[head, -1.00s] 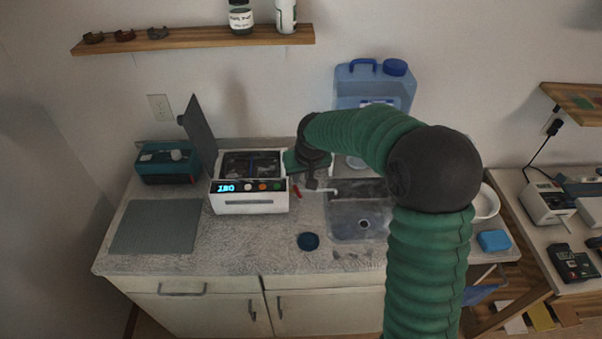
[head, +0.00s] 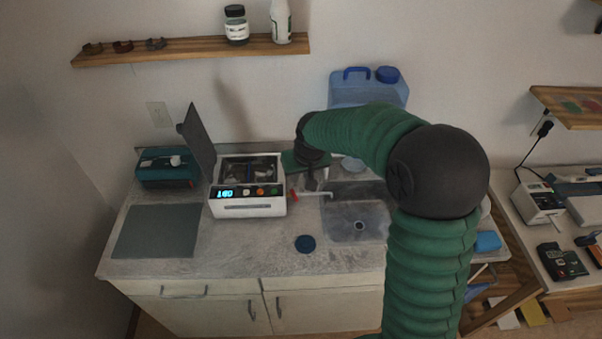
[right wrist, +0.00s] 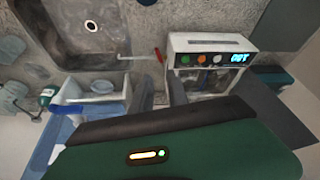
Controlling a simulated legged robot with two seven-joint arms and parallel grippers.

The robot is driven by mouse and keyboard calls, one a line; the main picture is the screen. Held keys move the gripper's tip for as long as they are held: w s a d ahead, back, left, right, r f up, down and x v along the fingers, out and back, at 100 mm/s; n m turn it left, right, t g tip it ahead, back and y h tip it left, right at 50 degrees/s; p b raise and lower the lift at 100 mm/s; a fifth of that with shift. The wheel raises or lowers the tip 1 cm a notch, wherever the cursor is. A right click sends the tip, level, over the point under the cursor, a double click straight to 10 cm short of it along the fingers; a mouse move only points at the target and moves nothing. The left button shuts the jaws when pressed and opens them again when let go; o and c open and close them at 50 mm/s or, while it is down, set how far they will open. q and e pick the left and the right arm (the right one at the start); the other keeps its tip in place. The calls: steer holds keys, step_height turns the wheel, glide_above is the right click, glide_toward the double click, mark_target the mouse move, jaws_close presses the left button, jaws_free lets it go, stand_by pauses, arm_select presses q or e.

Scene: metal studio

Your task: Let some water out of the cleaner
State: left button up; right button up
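The cleaner (head: 248,208) is a white box with a lit blue display and a row of buttons on the counter. It also shows in the right wrist view (right wrist: 200,80). Its grey lid (head: 198,138) stands open. A red lever (head: 294,195) sits at its right side, by a pale thin spout (head: 318,193) that reaches over the sink. The lever also shows in the right wrist view (right wrist: 159,56). My right gripper (head: 313,185) is above the spout, close to the lever. Its two fingers (right wrist: 160,88) are apart, with nothing visible between them. My left gripper is out of view.
The metal sink (head: 357,222) lies right of the cleaner, with a blue water container (head: 366,88) behind it. A dark blue round cap (head: 305,244) and a grey mat (head: 155,231) lie on the counter. A teal box (head: 166,168) stands at the left.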

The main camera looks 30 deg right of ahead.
steer(key=b+v, duration=0.1)
steer(key=v, duration=1.5)
steer(key=shift+r+b, duration=0.3)
steer(key=shift+r, duration=0.05)
